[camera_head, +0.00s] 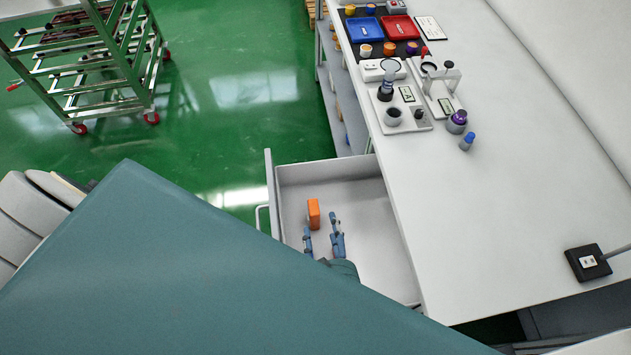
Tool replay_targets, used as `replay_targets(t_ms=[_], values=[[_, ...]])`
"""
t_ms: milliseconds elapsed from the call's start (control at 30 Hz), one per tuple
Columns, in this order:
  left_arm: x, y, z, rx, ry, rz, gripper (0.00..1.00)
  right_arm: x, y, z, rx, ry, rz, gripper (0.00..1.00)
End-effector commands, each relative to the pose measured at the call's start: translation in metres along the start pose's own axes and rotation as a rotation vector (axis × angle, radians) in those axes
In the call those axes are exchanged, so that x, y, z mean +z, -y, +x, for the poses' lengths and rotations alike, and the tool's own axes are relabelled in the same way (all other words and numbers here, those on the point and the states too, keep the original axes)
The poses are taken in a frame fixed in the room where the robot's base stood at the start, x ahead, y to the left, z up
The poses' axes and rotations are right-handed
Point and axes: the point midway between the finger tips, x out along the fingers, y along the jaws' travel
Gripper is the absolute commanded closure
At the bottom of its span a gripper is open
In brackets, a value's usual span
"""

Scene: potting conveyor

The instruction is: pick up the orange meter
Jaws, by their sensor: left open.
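The orange meter (314,214) is a small orange block in the open white drawer (370,212), towards the drawer's left side. My left gripper (321,226) is over the drawer, its two blue-grey fingers spread apart with nothing between them. The fingertips are close to the meter, on its near side in the picture. I cannot tell the height gap between them, and I see no grip on it. My right gripper is not in view.
The white bench (450,220) borders the drawer on the right. The drawer's right part is clear.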

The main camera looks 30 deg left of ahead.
Motion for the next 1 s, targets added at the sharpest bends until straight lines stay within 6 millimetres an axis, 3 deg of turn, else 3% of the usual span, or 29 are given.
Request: replay_targets(t_ms=[33,100,300,400,567,733,1000], values=[[0.014,0.0,0.005,0.0,0.001,0.0,0.43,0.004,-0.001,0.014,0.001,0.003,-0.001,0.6],[0.023,0.0,0.009,0.0,0.001,0.0,0.43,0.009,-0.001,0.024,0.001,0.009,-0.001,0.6],[0.045,0.0,0.018,0.0,0.0,0.0,0.43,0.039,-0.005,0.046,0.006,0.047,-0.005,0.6],[0.053,0.0,0.022,0.0,0.0,0.0,0.43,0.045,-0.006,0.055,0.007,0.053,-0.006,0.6],[0.051,0.0,0.035,0.0,-0.003,0.002,0.43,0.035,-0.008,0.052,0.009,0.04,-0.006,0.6],[0.049,0.0,0.062,-0.001,-0.004,0.001,0.43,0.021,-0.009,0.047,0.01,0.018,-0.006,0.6],[0.047,0.002,0.085,0.0,-0.003,0.002,0.43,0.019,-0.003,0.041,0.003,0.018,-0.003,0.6]])
